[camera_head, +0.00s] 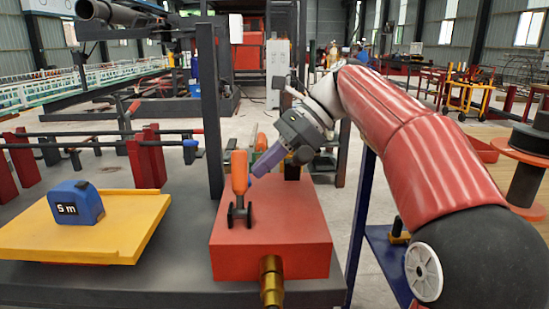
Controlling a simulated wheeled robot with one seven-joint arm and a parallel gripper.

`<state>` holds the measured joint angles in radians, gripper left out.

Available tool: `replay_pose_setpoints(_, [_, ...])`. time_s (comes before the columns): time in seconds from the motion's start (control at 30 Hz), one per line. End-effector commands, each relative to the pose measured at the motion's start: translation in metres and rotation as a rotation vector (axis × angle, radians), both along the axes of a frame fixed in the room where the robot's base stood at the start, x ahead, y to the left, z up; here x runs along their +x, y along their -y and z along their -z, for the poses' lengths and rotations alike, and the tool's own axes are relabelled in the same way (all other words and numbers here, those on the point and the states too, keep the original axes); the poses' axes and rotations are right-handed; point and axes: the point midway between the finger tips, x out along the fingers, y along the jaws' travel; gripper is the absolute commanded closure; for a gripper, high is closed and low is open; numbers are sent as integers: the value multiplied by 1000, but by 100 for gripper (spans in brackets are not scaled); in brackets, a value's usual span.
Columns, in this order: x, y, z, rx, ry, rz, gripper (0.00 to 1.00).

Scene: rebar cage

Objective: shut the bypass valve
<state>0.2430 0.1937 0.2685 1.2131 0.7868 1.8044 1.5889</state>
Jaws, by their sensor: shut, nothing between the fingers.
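A red box (290,250) sits on the dark bench, with a brass fitting (271,280) on its front. An orange lever (239,174) stands upright on the box, above a black forked base (239,213); it looks like the bypass valve's handle. My gripper (255,173) is shut and empty. It reaches down from the upper right, its tip just right of the lever. I cannot tell whether the tip touches the lever. My arm hides part of the area behind and to the right of the box.
A yellow board (110,240) with a blue tape measure (76,203) lies on the bench at left. A dark upright post (209,110) stands just behind the lever's left side.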

Motion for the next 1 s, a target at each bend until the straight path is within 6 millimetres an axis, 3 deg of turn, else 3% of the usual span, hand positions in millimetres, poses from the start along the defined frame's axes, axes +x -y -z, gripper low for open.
replay_pose_setpoints(0.3, [-1,-2,-1,-1,1,10,100])
replay_pose_setpoints(0.7, [-10,-20,-2,0,0,231,100])
replay_pose_setpoints(1.0, [-10,-20,0,1,0,235,100])
